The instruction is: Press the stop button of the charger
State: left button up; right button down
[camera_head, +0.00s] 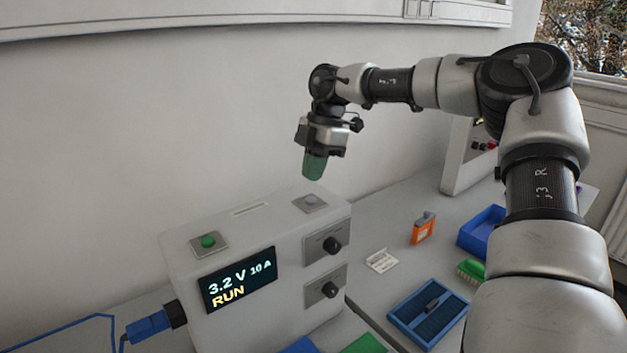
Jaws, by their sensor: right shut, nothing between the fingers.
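The charger (225,325) is a white box with a lit display (238,280) that reads 3.2 V, 10 A and RUN. On its top are a green button (208,241) at the left and a grey button (310,200) at the right, each on a square plate. No label tells me which is the stop button. My right gripper (314,168) is shut and empty, its green fingertips pointing down. It appears above the grey button, with a visible gap between them. My left gripper is not in view.
Two black knobs (331,245) sit on the charger's front. A blue plug (149,326) joins its left side. To the right on the table are an orange object (422,228), a blue bin (470,236), a blue tray (405,317) and a white card (381,261).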

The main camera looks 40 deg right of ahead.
aim_at(310, 199)
jog(key=shift+f+p, duration=0.7)
jog(key=shift+f, duration=1.25)
